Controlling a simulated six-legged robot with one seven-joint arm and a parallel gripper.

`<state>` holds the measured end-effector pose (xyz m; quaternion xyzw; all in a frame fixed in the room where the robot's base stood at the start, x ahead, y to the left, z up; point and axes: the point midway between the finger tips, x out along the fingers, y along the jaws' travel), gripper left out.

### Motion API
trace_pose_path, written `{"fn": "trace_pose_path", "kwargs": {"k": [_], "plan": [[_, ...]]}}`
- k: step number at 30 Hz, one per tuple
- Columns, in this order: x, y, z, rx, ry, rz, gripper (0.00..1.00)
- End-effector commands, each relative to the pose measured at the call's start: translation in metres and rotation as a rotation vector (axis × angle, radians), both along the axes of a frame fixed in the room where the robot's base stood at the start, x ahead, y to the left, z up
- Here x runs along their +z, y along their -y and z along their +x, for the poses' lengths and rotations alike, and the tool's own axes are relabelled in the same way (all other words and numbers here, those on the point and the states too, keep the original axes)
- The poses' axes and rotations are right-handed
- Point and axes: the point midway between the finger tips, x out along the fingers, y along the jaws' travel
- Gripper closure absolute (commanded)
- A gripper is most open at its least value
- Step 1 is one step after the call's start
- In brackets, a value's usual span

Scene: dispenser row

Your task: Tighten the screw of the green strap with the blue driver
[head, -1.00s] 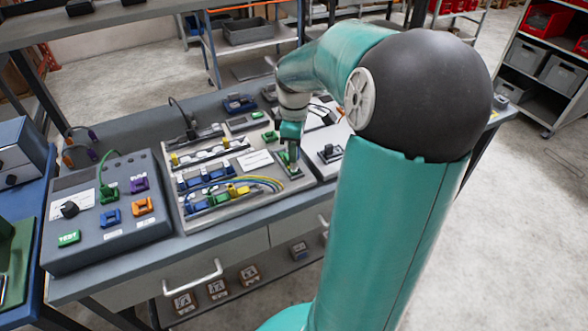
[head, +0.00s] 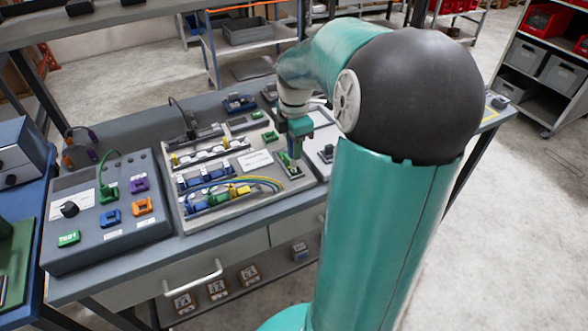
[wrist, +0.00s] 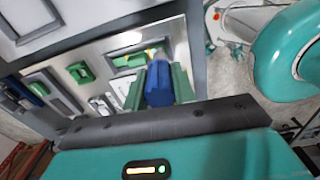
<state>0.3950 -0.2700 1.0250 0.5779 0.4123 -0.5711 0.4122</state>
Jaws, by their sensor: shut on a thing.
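My gripper (wrist: 160,85) is shut on the blue driver (wrist: 158,88), whose handle sits between the two green fingers in the wrist view. In the head view my gripper (head: 294,152) points down over the right end of the light panel.
The panel (head: 207,222) carries blue, green and yellow connectors with looped cables to the left of my gripper. A grey control box (head: 85,252) stands at the left of the bench.

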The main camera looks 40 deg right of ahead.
Motion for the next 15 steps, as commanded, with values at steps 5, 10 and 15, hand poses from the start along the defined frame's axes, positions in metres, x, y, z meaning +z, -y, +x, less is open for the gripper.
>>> {"fn": "trace_pose_path", "kwargs": {"k": [5,10,15], "plan": [[0.0,0.0001,0.0004,0.22,0.001,0.001,1.0],[-0.0001,0.0004,0.0004,0.406,0.002,0.001,1.0],[-0.0002,0.0006,0.0003,0.473,0.002,0.002,1.0]]}}
